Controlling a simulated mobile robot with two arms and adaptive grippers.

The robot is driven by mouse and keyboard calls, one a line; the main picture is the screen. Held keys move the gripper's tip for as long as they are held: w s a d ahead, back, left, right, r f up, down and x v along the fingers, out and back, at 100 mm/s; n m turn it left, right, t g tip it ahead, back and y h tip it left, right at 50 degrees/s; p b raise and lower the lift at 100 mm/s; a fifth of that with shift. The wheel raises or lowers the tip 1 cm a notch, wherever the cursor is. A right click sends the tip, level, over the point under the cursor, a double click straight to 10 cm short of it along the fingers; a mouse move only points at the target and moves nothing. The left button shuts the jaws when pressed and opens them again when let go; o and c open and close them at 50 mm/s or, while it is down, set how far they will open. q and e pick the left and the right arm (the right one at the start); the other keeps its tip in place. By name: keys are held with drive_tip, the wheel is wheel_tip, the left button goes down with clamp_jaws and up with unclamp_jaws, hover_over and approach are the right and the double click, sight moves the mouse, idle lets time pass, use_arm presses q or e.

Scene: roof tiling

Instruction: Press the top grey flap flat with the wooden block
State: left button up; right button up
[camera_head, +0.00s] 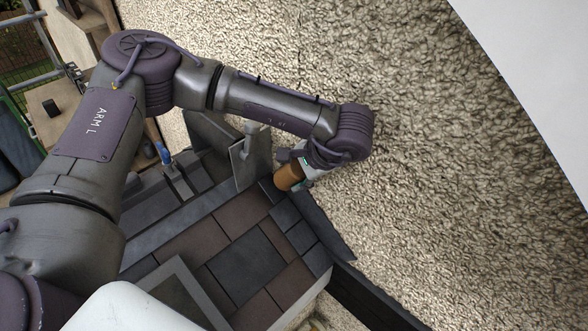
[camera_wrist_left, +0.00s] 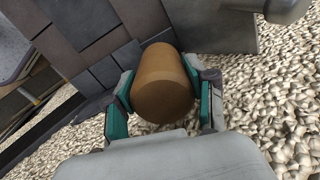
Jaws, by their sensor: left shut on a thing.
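My left gripper (camera_head: 291,165) is shut on the wooden block (camera_head: 288,179), a brown cylinder, close to the rough wall above the tiles. In the left wrist view the block (camera_wrist_left: 163,88) sits between the teal finger pads of the gripper (camera_wrist_left: 162,105), with its round end facing the camera. A grey flap (camera_head: 248,158) stands up from the roof just left of the block. Another dark grey flap (camera_head: 207,130) stands behind it, farther up. A grey flap (camera_wrist_left: 222,32) also shows beyond the block in the wrist view. Whether the block touches anything is unclear. My right gripper is out of view.
Dark grey and brownish tiles (camera_head: 245,258) cover the roof below the gripper. The pebbled wall (camera_head: 440,180) rises along the right side. A dark strip (camera_head: 326,228) runs where the tiles meet the wall. A blue-handled tool (camera_head: 163,153) lies at left. Scaffold poles stand far left.

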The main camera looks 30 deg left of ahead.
use_arm(q)
drive_tip(key=shift+b+x, duration=0.4)
drive_tip(key=shift+x, duration=0.4)
drive_tip(key=b+x, duration=0.2)
drive_tip(key=x, duration=0.1)
drive_tip(key=shift+a+f, duration=0.15)
drive_tip(key=shift+f, duration=0.2)
drive_tip(key=shift+w+a+f+b, duration=0.15)
drive_tip(key=shift+a+f+b, duration=0.1)
drive_tip(key=shift+f+b, duration=0.05)
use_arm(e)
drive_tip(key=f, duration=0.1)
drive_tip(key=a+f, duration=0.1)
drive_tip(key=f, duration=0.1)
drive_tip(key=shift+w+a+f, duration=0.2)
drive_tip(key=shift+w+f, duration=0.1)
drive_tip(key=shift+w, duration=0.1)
use_arm(q)
drive_tip(key=shift+f, duration=0.1)
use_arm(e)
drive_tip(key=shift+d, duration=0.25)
